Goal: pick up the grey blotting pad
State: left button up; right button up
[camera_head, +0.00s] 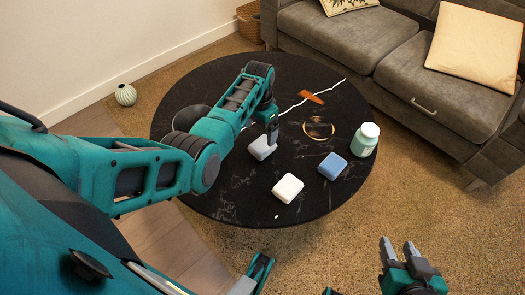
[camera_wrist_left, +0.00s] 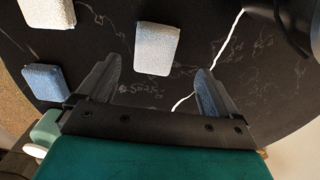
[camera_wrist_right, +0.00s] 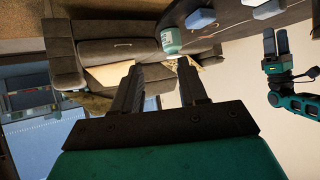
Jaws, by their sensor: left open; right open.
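The grey blotting pad (camera_head: 261,149) lies flat on the round black table (camera_head: 235,195). In the left wrist view the grey pad (camera_wrist_left: 156,49) shows whole, beyond the fingertips and a little left of the middle of the gap. My left gripper (camera_head: 272,138) points down beside the pad in the head view and partly covers its right end. It is open, with nothing between its fingers (camera_wrist_left: 160,88). My right gripper (camera_head: 399,250) is open and empty, off the table's front right side.
A white pad (camera_head: 288,188) and a blue pad (camera_head: 331,166) lie nearby. A mint bottle (camera_head: 365,140) stands at the table's right edge. A glass ring-like item (camera_head: 318,129) and an orange-brown piece (camera_head: 312,97) lie further back. A grey sofa (camera_head: 410,75) stands behind.

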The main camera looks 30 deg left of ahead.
aim_at(262, 144)
pick_arm(q)
notch_tip(262, 144, down, 3)
jog(key=shift+r+b, duration=0.2)
jog(key=shift+b, duration=0.3)
jog(key=f+b, duration=0.2)
jog(key=f, duration=0.1)
jog(key=f+b, duration=0.1)
jog(key=shift+w+d+f, duration=0.15)
jog(key=shift+d+f, duration=0.05)
jog(key=shift+d, duration=0.2)
jog(key=shift+f, duration=0.2)
jog(key=c, duration=1)
pick_arm(e)
jog(key=f, duration=0.1)
jog(key=a+f, duration=0.1)
jog(key=f, duration=0.1)
jog(key=shift+w+f, duration=0.1)
jog(key=shift+f, duration=0.05)
